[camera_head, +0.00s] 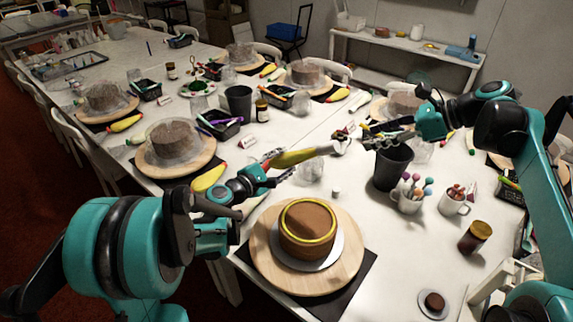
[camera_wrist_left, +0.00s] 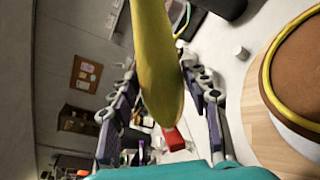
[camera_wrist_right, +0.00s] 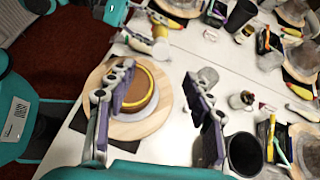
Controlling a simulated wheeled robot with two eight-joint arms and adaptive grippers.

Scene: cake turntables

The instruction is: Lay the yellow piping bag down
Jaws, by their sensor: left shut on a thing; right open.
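The yellow piping bag (camera_head: 296,157) is held above the table by my left gripper (camera_head: 274,170), roughly level, its pale tip pointing right. In the left wrist view the bag (camera_wrist_left: 158,65) lies between the two fingers, with a red end (camera_wrist_left: 173,138) near the palm. My right gripper (camera_head: 372,138) is open and empty above the table near the dark cup; its spread fingers also show in the right wrist view (camera_wrist_right: 158,100). The brown cake (camera_head: 308,222) with a yellow ring around its top sits on the wooden turntable (camera_head: 262,256).
A dark cup (camera_head: 393,168), a mug of colored sticks (camera_head: 406,198), another mug (camera_head: 455,202) and an amber jar (camera_head: 474,237) stand right of the cake. Another yellow bag (camera_head: 208,177) lies by the covered cake at left. Bare tabletop shows right of the turntable.

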